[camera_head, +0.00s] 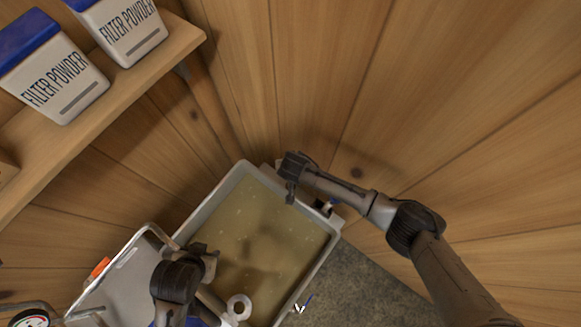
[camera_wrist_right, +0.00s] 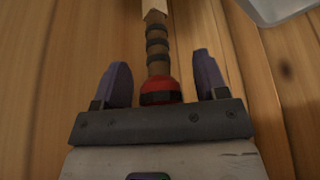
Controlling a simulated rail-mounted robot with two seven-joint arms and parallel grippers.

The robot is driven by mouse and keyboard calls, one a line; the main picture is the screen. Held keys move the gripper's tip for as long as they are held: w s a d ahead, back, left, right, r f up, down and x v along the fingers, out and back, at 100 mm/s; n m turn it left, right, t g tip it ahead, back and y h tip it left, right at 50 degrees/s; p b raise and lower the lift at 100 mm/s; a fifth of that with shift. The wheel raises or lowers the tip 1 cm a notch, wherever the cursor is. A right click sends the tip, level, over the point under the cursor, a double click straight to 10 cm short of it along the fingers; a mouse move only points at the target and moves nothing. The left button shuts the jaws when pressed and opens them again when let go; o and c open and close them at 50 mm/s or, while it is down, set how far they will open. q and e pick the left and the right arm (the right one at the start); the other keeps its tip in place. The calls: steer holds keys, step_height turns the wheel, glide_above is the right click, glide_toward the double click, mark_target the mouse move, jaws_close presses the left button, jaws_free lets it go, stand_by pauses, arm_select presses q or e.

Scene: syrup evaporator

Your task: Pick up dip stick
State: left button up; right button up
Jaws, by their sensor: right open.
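The dip stick (camera_wrist_right: 157,42) shows in the right wrist view as a wooden shaft with black bands and a red and black end. My right gripper (camera_wrist_right: 162,75) is open, with one purple finger on each side of the red end; I see gaps on both sides. In the head view my right gripper (camera_head: 290,193) is over the tank's upper right edge, and I cannot make out the stick there. My left gripper (camera_head: 208,262) is over the lower left side of the tank; its jaws are unclear.
The grey tank (camera_head: 319,262) holds murky yellowish liquid. A white ring-shaped part (camera_head: 239,307) is at its lower edge. A shelf (camera_head: 130,85) with filter powder containers (camera_head: 62,80) is at upper left. A gauge (camera_head: 32,318) is at lower left. Wood walls stand close behind.

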steer(key=shift+c, duration=0.4)
jaws_close()
step_height(320, 180, up, 18)
stand_by(1.1)
